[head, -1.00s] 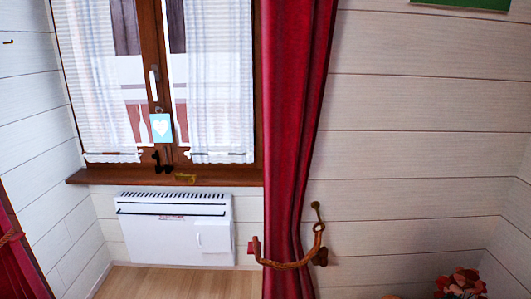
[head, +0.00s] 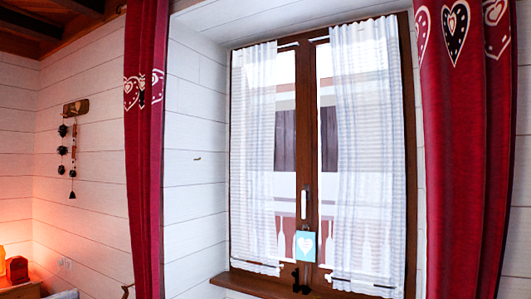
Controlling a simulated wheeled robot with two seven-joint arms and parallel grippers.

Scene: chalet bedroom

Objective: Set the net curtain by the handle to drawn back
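Two white net curtains hang inside the brown-framed window. The left net curtain (head: 255,150) hangs over the outer part of the left pane, with a bare strip of glass beside the middle post. The right net curtain (head: 366,150) hangs over most of the right pane, with a narrower bare strip at its left. I cannot make out a separate handle on either net curtain. Neither of my grippers is in view.
Red heart-patterned curtains hang on both sides, the left one (head: 145,190) and the right one (head: 465,160). The wooden sill (head: 250,282) runs below the window. A wall hanging (head: 75,110) and a lit corner with a red object (head: 17,268) are at the far left.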

